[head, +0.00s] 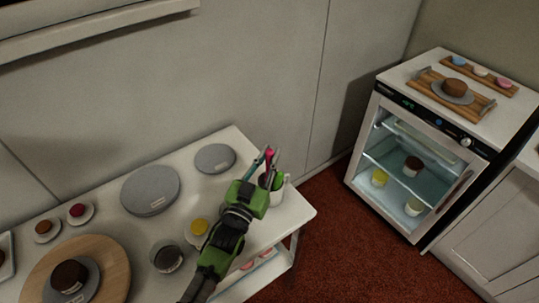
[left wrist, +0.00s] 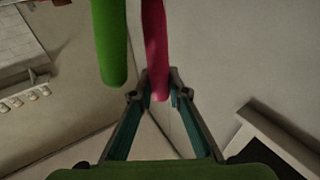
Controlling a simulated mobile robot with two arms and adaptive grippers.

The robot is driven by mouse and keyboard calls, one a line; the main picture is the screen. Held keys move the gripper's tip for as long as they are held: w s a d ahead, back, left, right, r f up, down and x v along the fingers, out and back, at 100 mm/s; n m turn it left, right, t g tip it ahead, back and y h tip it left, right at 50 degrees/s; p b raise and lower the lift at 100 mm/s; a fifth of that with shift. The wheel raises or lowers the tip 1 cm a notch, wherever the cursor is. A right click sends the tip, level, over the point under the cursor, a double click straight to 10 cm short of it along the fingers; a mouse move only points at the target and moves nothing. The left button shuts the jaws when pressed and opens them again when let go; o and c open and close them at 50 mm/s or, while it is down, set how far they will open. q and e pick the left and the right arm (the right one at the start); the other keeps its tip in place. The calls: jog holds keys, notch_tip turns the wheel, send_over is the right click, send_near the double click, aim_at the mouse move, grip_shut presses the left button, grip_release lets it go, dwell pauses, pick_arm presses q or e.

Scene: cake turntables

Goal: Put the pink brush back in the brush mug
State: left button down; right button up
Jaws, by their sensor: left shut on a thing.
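My left gripper (head: 267,160) is shut on the pink brush (head: 269,153) at the right end of the white table. In the left wrist view the pink brush (left wrist: 154,45) runs between the fingertips (left wrist: 157,92). A green handle (left wrist: 108,40) stands beside it, apart from the fingers. The white brush mug (head: 281,194) is directly below and behind the gripper, partly hidden by it. I cannot tell whether the brush's lower end is inside the mug. My right gripper is not in view.
Grey turntables (head: 150,190) and a smaller grey disc (head: 214,158) lie left of the gripper. A yellow-topped cup (head: 199,228) and a dark cup (head: 166,257) stand near my left arm. A wooden board (head: 112,254) holds a cake. A glass-door fridge (head: 410,165) is at right.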

aim_at(268, 167)
pick_arm(q)
jog(key=shift+f, duration=0.3)
jog(key=shift+s+f+b, duration=0.1)
jog(key=shift+f+b, duration=1)
jog(key=shift+f, duration=0.1)
jog(key=c, duration=1.9)
grip_release()
notch_tip(268, 167, up, 10)
jog(key=p, duration=0.9)
jog(key=shift+r, duration=0.15)
